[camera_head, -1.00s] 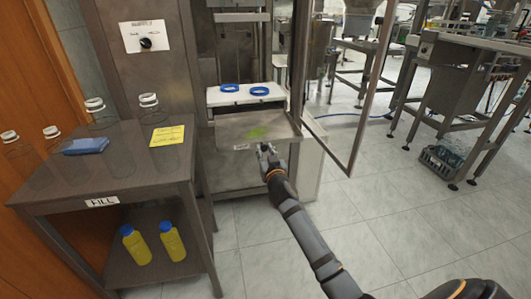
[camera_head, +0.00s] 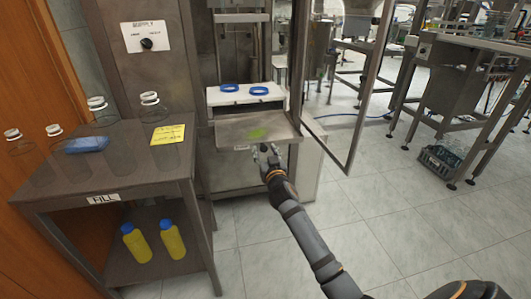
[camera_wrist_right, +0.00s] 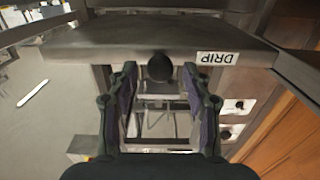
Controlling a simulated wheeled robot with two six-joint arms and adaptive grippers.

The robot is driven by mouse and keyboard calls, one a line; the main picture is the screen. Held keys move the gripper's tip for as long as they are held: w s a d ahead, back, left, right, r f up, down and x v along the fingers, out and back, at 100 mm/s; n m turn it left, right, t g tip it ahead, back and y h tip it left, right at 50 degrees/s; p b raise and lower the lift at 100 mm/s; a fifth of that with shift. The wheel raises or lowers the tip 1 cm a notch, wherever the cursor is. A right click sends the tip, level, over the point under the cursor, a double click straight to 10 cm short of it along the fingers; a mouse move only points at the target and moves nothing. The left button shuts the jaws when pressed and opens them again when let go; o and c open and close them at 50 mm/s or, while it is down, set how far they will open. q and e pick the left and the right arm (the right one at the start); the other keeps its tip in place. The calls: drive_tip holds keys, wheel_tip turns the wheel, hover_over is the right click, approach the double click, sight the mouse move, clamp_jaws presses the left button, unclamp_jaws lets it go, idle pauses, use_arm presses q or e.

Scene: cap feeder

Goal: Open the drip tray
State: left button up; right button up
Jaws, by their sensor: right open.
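The drip tray (camera_head: 235,131) is a flat metal tray that sticks out of the machine's front below the white plate. A green patch lies on its top. In the right wrist view its front (camera_wrist_right: 100,42) carries a dark round knob (camera_wrist_right: 160,67) and a "DRIP" label (camera_wrist_right: 218,58), upside down there. My right gripper (camera_head: 266,149) is just in front of the tray's front edge. In the wrist view its open fingers (camera_wrist_right: 160,74) stand either side of the knob, with gaps, and hold nothing. My left gripper is out of view.
Two blue rings (camera_head: 259,91) lie on the white plate (camera_head: 225,97) above the tray. A clear door (camera_head: 352,125) stands open to the right. The "FILL" table (camera_head: 60,195) with clear bottles is on the left. The floor in front is free.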

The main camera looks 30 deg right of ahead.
drive_tip(key=shift+s, duration=0.15)
drive_tip(key=v, duration=1.1)
drive_tip(key=shift+s+a, duration=0.15)
drive_tip(key=shift+s, duration=0.15)
drive_tip(key=shift+f, duration=0.1)
